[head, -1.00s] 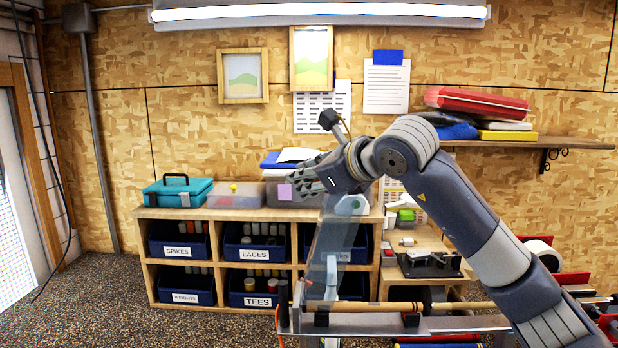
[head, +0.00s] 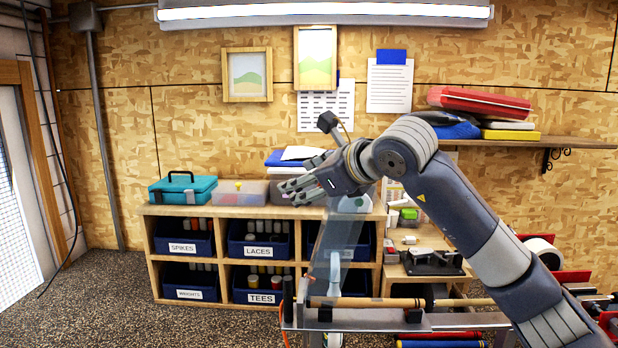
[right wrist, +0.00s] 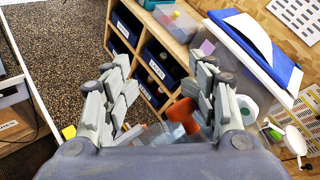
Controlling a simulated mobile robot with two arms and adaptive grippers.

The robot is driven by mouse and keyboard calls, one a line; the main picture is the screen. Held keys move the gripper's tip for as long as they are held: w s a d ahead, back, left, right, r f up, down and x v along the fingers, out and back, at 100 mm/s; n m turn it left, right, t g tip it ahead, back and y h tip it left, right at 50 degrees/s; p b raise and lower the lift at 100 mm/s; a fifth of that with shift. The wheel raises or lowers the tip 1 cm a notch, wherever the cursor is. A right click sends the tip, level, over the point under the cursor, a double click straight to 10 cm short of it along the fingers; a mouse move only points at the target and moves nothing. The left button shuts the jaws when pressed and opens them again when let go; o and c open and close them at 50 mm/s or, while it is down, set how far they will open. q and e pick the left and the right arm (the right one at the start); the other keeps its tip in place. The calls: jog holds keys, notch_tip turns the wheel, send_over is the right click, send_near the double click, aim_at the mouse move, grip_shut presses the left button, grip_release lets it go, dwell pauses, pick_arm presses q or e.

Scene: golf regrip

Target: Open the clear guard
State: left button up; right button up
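The clear guard (head: 341,242) is a see-through panel standing up, slightly tilted, above the left end of the bench with the wooden shaft (head: 380,302). My right gripper (head: 300,190) is near the top of the panel, to its left in the head view. In the right wrist view my right gripper (right wrist: 165,95) has its fingers spread wide with nothing clasped. An orange-red piece (right wrist: 182,115) shows near the right finger; I cannot tell if they touch. The guard is hard to make out there. My left gripper is in neither view.
A wooden cubby shelf (head: 225,209) with labelled blue bins stands behind. A teal toolbox (head: 182,189) and a clear bin (head: 240,193) sit on top. A small side table (head: 425,240) is to the right. The speckled floor (head: 110,300) at left is clear.

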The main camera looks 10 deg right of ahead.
jog(key=s+r+p, duration=0.1)
jog(key=s+r, duration=0.7)
jog(key=shift+s+a+r, duration=0.2)
jog(key=shift+s, duration=0.15)
dwell(1.0)
jog(key=shift+w, duration=0.1)
dwell(0.3)
jog(key=v, duration=1.2)
